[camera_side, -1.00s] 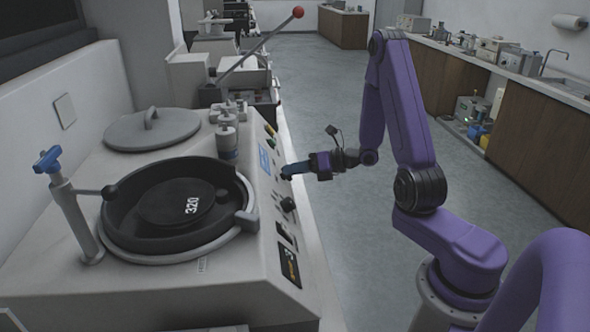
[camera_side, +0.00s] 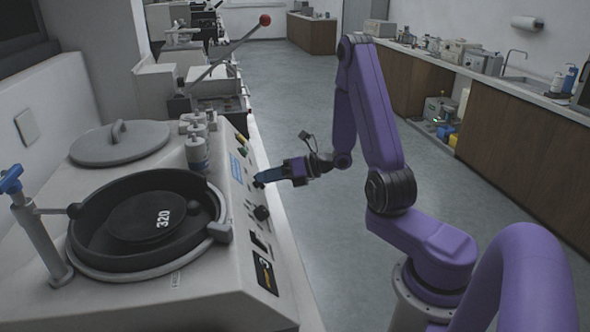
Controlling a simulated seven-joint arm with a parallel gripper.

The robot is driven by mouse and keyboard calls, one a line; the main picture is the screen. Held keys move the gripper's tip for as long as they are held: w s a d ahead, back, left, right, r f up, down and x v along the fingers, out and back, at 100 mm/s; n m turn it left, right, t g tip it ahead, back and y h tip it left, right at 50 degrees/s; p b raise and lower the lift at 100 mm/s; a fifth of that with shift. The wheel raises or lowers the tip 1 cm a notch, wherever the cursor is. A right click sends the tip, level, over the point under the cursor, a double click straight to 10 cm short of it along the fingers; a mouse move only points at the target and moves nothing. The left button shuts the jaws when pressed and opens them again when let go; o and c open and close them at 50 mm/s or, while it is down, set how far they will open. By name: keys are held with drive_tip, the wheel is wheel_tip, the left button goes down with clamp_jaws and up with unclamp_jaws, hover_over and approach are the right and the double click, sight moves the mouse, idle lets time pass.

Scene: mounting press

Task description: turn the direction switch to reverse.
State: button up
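The grey machine's sloped front panel (camera_side: 255,235) faces my arm. A black knob (camera_side: 261,213) sits on the panel, and small dark controls lie above it; I cannot read which one is the direction switch or how it is set. My gripper (camera_side: 258,181) is at the panel, its blue fingers pointing left, just above and beside the black knob. The fingertips are at or very near a small dark control, which they partly hide. Whether they touch it, and how far apart the fingers are, is too small to tell.
A black wheel marked 320 (camera_side: 150,215) lies in a round bowl on the machine top. A grey lid (camera_side: 120,143) lies behind it. A blue-handled post (camera_side: 35,220) stands at the left. A red-tipped lever (camera_side: 232,48) rises behind. The floor right of the panel is clear.

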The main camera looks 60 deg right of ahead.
drive_tip(key=v, duration=1.6)
drive_tip(key=shift+s, duration=0.3)
drive_tip(key=s+a+n+g+y, duration=0.1)
drive_tip(key=s+a+n+g, duration=0.1)
drive_tip(key=a+n+g, duration=0.75)
drive_tip(key=s+a+n+g+y, duration=0.1)
drive_tip(key=s+a+n+g, duration=0.35)
drive_tip(key=n, duration=0.75)
drive_tip(key=s+a+n+h, duration=0.4)
drive_tip(key=n, duration=1)
drive_tip(key=s+a+r+n+t+h, duration=0.1)
drive_tip(key=s+a+n+h, duration=0.3)
drive_tip(key=n, duration=1.1)
drive_tip(key=shift+s+a+r+t, duration=0.3)
drive_tip(key=shift+s+a, duration=0.2)
drive_tip(key=shift+a, duration=0.1)
